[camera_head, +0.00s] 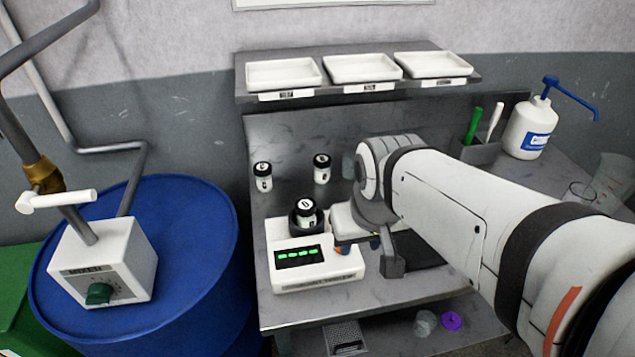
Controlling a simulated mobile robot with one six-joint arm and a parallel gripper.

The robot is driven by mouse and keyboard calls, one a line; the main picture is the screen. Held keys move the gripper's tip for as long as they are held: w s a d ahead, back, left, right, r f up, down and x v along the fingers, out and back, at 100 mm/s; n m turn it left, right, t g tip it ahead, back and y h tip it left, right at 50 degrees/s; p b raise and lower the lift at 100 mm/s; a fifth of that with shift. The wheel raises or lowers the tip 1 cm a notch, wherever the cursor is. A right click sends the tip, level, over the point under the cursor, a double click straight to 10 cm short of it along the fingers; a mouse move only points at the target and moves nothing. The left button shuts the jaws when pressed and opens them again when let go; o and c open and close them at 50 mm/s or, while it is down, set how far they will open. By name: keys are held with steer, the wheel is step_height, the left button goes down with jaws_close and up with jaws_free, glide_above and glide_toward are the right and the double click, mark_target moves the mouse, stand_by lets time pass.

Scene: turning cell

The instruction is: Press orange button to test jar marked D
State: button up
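A white tester (318,273) with a dark display of green marks stands on the grey bench. A small jar with a black lid (306,207) sits upright in the tester's dark round holder; the lid's white disc bears a letter that looks like D. My gripper (370,252) is low over the tester's right edge, close to the button; contact cannot be made out. Its fingers are seen at an angle, so their opening is unclear. No held object shows.
Two more black-lidded jars, a left one (263,177) and a right one (321,168), stand behind the tester. A shelf (300,99) with three white trays overhangs the back. A blue drum (190,215) stands left; a pump bottle (530,128) is at back right.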

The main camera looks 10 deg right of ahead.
jaws_close()
stand_by(1.2)
